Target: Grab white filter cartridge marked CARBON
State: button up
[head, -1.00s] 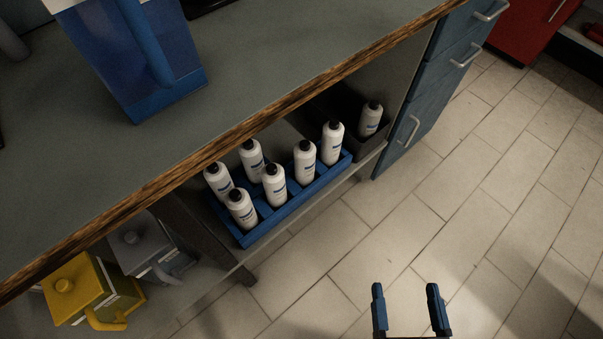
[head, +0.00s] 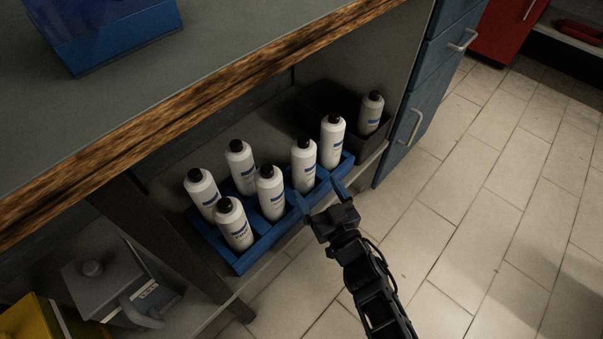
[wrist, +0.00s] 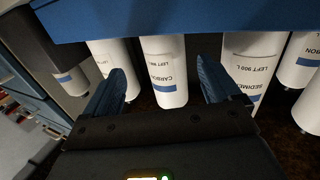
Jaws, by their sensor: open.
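A white cartridge marked CARBON (wrist: 163,55), with a blue band, stands in the wrist view just beyond my gripper (wrist: 163,78), roughly between its two fingers. It seems to be the black-capped white cartridge (head: 304,165) in the right half of the blue crate in the head view. My gripper (head: 316,187) is open and empty at the crate's front edge, its fingers pointing at the cartridges. A cartridge marked SEDIMENT (wrist: 247,65) stands to the right in the wrist view. Another white cartridge (wrist: 103,58) is on the left, partly behind a finger, its label hard to read.
The blue crate (head: 250,254) holds several cartridges on a shelf under the wood-edged counter (head: 190,92). A dark bin (head: 385,130) with one cartridge (head: 371,112) stands to its right. The tiled floor in front is clear.

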aim_at(308, 180)
jog(key=b+x, duration=0.1)
jog(key=x, duration=0.2)
jog(key=b+x, duration=0.2)
jog(key=x, duration=0.1)
jog(key=shift+s+a+b, duration=0.15)
jog(key=shift+a+b, duration=0.1)
jog(key=shift+b, duration=0.05)
jog(key=shift+w+a, duration=0.3)
jog(key=shift+w, duration=0.2)
jog(key=shift+r, duration=0.1)
jog(key=shift+c, duration=0.3)
jog(key=c, duration=1.2)
